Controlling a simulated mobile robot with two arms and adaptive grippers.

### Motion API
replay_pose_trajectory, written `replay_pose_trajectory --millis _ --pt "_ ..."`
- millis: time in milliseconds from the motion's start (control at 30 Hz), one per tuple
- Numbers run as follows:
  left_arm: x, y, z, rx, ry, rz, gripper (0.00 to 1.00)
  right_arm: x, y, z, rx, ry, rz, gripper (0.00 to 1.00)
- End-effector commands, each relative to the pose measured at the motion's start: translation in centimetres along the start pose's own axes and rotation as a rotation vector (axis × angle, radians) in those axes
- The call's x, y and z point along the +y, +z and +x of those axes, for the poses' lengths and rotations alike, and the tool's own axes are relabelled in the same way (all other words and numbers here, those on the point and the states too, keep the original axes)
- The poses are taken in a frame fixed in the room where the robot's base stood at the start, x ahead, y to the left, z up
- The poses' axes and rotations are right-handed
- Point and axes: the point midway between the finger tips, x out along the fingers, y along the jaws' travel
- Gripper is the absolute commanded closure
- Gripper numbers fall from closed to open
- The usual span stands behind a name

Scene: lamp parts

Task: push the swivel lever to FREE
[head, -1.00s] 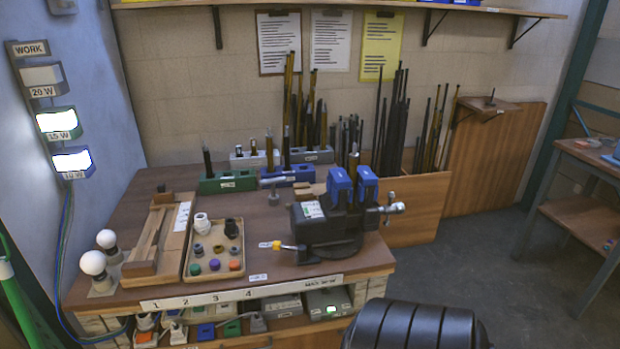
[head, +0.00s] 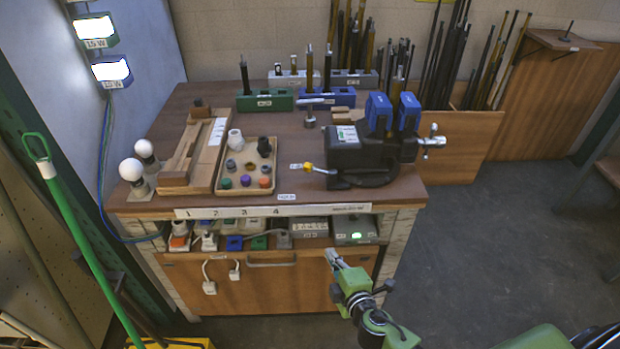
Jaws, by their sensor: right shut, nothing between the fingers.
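The swivel lever (head: 320,170) sticks out to the left from the base of the dark vise (head: 352,153) on the bench top. It has a yellow tip, and a small pale patch shows beside the tip. I cannot read FREE or any other lever mark at this size. The vise has blue jaw covers and stands at the bench's right end. My right gripper (head: 333,257) is shut and empty. It appears in front of the bench, below the lever in the picture and apart from it. My left gripper is not in view.
A tray (head: 221,184) of sockets and coloured caps, a wooden jig (head: 191,160) and two white bulbs lie left of the lever. A small label (head: 287,197) is at the bench's front edge. Rod holders stand behind. The floor at right is clear.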

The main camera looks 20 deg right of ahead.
Motion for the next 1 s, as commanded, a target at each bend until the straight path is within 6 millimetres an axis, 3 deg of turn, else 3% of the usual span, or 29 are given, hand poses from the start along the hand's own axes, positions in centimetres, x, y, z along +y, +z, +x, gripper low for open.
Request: replay_pose_trajectory --millis 33,100,200,267,467,933,1000 --pt "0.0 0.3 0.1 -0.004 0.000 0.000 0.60 3.9 -1.7 -0.5 0.034 0.082 -0.052 1.00" --pt "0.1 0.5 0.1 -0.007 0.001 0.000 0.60 8.1 -3.6 -1.4 0.067 0.175 -0.108 1.00" --pt "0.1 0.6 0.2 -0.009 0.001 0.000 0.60 12.2 -5.4 -2.7 0.094 0.271 -0.161 1.00" --pt "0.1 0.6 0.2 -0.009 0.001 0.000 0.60 13.6 -6.1 -3.3 0.103 0.306 -0.179 1.00" --pt "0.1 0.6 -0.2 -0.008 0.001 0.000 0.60 15.4 -6.9 -2.6 0.110 0.338 -0.195 1.00" --pt "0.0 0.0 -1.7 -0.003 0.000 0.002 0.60 18.1 -8.0 5.7 0.109 0.334 -0.194 1.00" --pt "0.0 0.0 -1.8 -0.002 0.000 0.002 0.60 18.4 -7.2 6.6 0.107 0.333 -0.196 1.00"
